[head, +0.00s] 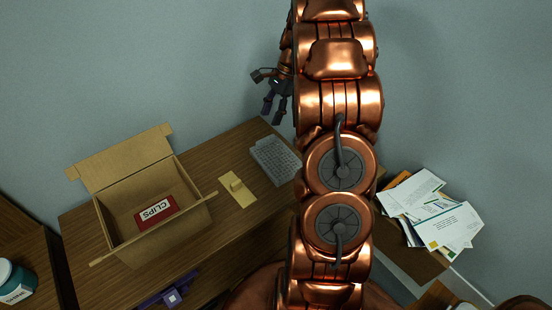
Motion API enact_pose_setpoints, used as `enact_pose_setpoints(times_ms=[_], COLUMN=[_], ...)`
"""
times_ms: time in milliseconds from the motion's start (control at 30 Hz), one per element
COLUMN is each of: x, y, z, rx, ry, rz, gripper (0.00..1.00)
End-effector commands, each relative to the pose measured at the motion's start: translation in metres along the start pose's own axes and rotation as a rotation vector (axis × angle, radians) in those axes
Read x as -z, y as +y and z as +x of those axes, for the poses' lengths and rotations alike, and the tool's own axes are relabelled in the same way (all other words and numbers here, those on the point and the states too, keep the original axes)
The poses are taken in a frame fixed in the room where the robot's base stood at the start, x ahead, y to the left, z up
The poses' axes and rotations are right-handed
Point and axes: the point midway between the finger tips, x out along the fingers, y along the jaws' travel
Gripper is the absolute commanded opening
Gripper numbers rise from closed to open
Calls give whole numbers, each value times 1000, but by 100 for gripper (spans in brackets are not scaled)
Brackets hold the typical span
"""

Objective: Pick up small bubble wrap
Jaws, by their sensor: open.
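A pale grey, finely textured flat piece, which looks like the small bubble wrap (275,162), lies near the back edge of the wooden desk (150,262). Its right end is close to or behind my arm in this view. My gripper (268,97) is above it in the picture, against the wall, with its dark fingers spread and nothing between them. It appears raised over the desk and apart from the bubble wrap.
A yellow item (238,189) lies left of the bubble wrap. An open cardboard box (190,208) holds a red CLIPS box (155,211). A purple object (170,297) is at the front. Scattered papers (432,212) are on the right. A jar (14,284) is at far left.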

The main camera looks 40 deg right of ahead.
Motion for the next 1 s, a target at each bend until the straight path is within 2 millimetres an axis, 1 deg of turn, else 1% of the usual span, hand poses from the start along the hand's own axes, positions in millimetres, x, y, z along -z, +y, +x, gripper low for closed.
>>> enact_pose_setpoints(times_ms=[200, 467, 633, 700, 800, 1000], x=[0, 0, 1, 1, 2, 2], y=[1, 4, 9, 9, 9, 8], z=[19, 33, 52, 63, 73, 76], rx=[-2, -4, -5, -5, -4, -2], ry=[-1, -3, -4, -4, -2, -1], rz=[0, 0, 1, -1, 0, -1], gripper=[46, 46, 46, 46, 46, 46])
